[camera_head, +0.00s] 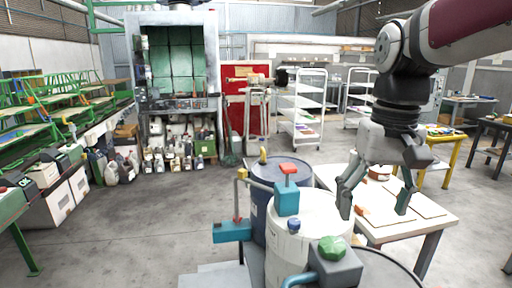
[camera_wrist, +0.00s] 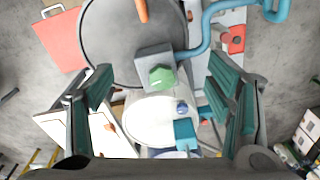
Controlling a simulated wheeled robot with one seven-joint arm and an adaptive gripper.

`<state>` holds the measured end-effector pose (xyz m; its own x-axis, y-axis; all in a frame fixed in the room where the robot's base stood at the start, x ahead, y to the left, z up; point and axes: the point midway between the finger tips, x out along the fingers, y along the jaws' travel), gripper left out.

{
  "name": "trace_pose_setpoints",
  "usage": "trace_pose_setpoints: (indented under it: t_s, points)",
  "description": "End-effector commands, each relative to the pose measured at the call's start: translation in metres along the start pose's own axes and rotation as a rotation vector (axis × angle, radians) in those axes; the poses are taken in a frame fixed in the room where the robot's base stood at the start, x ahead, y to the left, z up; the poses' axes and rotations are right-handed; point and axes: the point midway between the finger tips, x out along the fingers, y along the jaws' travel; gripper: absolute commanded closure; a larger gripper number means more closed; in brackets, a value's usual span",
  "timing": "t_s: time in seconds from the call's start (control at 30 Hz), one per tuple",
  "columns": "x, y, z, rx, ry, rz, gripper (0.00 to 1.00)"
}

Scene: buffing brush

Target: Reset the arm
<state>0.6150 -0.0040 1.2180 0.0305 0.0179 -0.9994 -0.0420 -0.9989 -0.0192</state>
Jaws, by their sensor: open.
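My gripper (camera_head: 376,200) hangs from my arm at the right in the head view, fingers pointing down and spread apart. It is open with nothing between its fingers. In the wrist view its two green-padded fingers (camera_wrist: 165,105) frame a white drum (camera_wrist: 150,122) and a green knob (camera_wrist: 162,78) below. In the head view the fingers are in front of the table and beside the white drum (camera_head: 300,240); I cannot tell the exact gap between them.
A table with light boards (camera_head: 425,207) stands at the right. A blue drum (camera_head: 262,180) and a box with a green knob (camera_head: 333,248) are near the white drum. A teal valve block with a red top (camera_head: 287,198) rises there. Open floor (camera_head: 170,215) lies to the left.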

Motion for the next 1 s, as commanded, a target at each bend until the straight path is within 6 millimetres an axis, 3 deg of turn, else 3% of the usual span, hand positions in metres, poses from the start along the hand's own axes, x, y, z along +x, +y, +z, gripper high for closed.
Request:
trace_pose_setpoints:
  t_s: [0.2,0.5,0.7,1.0]
  points:
    - [0.005,0.002,0.059,-0.016,0.131,0.004,0.26]
    - [0.035,0.005,0.124,-0.038,0.293,0.014,0.26]
    - [0.050,0.006,0.143,-0.046,0.348,0.018,0.26]
    - [0.053,0.007,0.146,-0.047,0.356,0.019,0.26]
